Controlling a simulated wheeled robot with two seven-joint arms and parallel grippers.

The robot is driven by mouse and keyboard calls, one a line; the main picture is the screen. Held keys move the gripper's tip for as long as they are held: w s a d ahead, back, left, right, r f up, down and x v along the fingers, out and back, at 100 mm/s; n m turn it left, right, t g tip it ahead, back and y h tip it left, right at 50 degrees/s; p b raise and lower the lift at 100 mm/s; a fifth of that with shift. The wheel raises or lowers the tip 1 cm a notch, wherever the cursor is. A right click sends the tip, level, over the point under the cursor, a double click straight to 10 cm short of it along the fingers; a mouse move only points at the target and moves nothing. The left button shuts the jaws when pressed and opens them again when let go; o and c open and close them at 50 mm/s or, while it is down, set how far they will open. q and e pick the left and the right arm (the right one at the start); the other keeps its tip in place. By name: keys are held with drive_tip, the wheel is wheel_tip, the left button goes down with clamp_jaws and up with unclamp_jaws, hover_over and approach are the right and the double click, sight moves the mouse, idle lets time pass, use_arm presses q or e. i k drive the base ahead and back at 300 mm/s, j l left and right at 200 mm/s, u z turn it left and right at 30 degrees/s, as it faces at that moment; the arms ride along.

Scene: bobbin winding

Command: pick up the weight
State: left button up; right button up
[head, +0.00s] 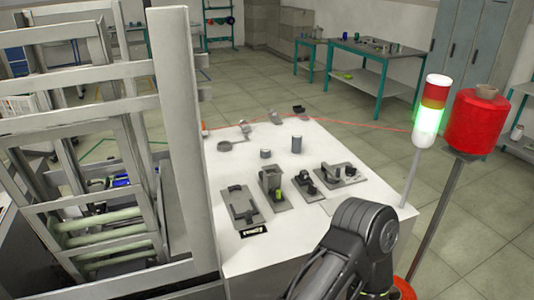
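On the white worktable (268,182) stand two small grey metal cylinders. The taller cylinder (297,145) is upright toward the back, and a shorter cylinder (266,154) is to its left. Either could be the weight; I cannot tell which. Both stand free with nothing touching them. My dark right arm comes in at the bottom right, in front of the table, and its gripper is outside the picture. My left gripper is not in view.
Several grey fixtures on plates, including a clamp-like one (241,207), line the table's front half. A pale metal frame (185,130) blocks the left side. A lit signal tower (430,110) and red spool (475,122) stand at the right.

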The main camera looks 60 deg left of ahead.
sight(265, 152)
drive_tip(key=i+u, duration=0.2)
drive_tip(key=u, duration=0.55)
